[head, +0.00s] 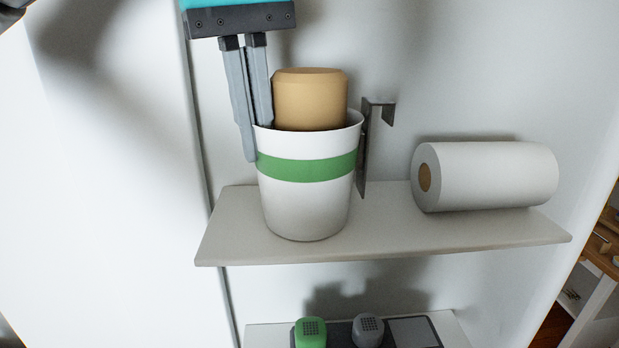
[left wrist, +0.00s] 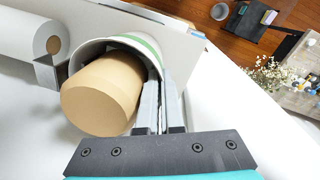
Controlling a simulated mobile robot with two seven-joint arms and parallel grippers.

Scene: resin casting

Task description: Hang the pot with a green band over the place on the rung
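The white pot with a green band (head: 306,205) is upright at the shelf in the head view. I cannot tell whether its base touches the shelf. It holds a tan cylinder (head: 310,98) and has a grey metal hook (head: 378,108) on its right side. My left gripper (head: 257,140) comes down from above, one finger outside the wall and one inside, shut on the left rim. The left wrist view shows the fingers (left wrist: 160,95) close together across the pot's wall (left wrist: 150,55). No rung is recognisable, and my right gripper is not in view.
A white paper roll (head: 490,175) lies on the same shelf (head: 400,235), right of the hook. A lower shelf carries a green-topped item (head: 310,332) and a grey-topped item (head: 367,330). The wall is close behind the pot.

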